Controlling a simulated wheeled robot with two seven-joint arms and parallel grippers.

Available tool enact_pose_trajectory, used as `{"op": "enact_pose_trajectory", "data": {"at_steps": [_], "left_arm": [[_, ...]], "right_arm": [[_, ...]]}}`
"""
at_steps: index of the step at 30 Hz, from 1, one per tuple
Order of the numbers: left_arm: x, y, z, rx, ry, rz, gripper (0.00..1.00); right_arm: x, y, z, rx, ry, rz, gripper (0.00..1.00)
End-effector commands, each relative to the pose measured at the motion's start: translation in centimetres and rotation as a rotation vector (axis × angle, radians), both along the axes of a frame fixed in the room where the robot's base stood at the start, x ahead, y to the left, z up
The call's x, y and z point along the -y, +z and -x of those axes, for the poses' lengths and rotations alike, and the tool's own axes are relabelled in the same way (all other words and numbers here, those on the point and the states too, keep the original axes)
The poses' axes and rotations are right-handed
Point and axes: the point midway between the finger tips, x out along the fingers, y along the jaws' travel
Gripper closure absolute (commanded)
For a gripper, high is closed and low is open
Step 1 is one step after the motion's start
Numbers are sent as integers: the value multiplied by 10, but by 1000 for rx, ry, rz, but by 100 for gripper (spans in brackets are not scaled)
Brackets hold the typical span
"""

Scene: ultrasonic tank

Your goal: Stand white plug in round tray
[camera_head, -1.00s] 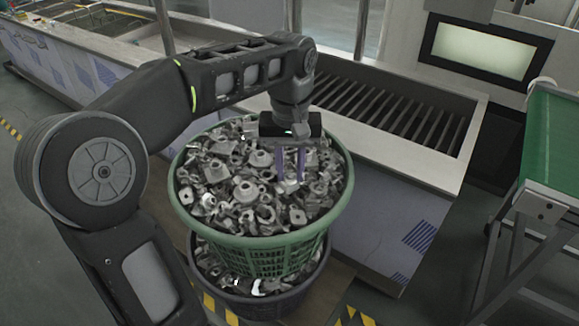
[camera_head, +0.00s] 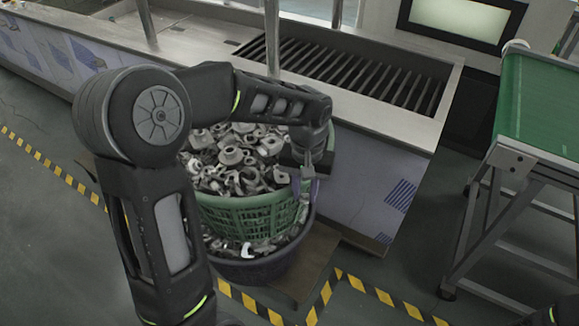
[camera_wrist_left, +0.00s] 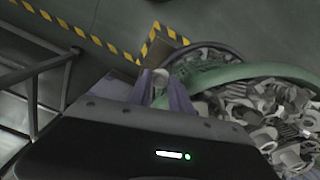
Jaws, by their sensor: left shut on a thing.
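My left gripper (camera_head: 308,190) is at the right rim of the green basket (camera_head: 245,217), in front of the metal tank's side. The basket is full of grey metal parts (camera_head: 235,157). I see no round tray that I can identify. My right gripper is not in view.
The basket sits in a dark round tub (camera_head: 262,270) that also holds parts, one of them white (camera_head: 247,250). Behind is the metal tank (camera_head: 405,128) with a slatted grate. A green conveyor (camera_head: 540,105) on a metal frame stands at right. Yellow-black floor tape (camera_head: 380,295) runs in front.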

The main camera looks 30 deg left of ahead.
Motion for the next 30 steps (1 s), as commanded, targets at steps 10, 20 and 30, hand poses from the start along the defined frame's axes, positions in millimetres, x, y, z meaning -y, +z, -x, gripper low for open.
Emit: {"op": "enact_pose_trajectory", "data": {"at_steps": [10, 20, 30], "left_arm": [[58, -137, -28, -6, -275, 0, 100], [61, -143, -31, -1, -292, 0, 100], [61, -143, -31, -1, -291, 0, 100]], "right_arm": [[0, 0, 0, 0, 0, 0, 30], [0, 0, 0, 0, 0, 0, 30], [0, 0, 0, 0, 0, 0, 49]]}}
